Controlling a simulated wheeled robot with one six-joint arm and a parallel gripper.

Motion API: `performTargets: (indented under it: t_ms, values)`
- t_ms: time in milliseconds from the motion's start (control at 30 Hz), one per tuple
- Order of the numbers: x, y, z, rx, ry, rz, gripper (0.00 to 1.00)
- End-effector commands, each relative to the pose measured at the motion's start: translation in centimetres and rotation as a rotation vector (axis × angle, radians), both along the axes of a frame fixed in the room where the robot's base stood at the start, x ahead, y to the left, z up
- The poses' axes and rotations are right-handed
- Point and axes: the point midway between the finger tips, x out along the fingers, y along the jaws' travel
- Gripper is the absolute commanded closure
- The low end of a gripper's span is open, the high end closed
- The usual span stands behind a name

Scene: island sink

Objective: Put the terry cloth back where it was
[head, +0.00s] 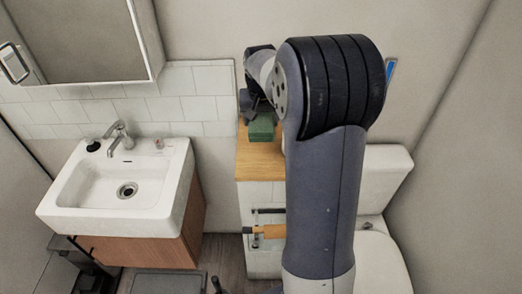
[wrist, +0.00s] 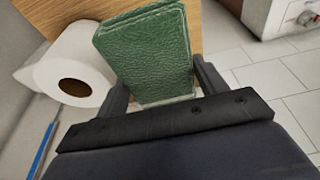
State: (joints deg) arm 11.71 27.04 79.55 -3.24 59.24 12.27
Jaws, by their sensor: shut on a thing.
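The terry cloth shows as a green folded block (wrist: 148,48) in the wrist view, between the two dark fingers of my gripper (wrist: 163,92). My gripper is shut on its near end. In the head view the green cloth (head: 262,127) is at the wooden top (head: 258,163) of a narrow ledge, just under my gripper. My arm hides part of the ledge and much of the gripper there. I cannot tell whether the cloth touches the wood or is held slightly above it.
A toilet paper roll (wrist: 72,68) stands close left of the cloth in the wrist view. A white sink (head: 125,190) is left of the ledge, and a toilet (head: 385,170) is at right, partly behind my arm. A mirror cabinet (head: 85,40) hangs above the sink.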

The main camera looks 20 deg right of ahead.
Motion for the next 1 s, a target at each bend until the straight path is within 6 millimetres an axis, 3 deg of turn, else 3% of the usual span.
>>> performTargets:
  t_ms: [200,600,967,1000]
  values:
    - [-0.1,0.0,-4.0,0.001,0.005,0.000,0.66]
    - [-0.1,0.0,-8.7,0.000,0.003,0.000,0.66]
    - [0.0,0.0,-9.3,0.000,0.000,0.000,0.66]
    - [0.0,0.0,-9.4,0.000,0.000,0.000,0.32]
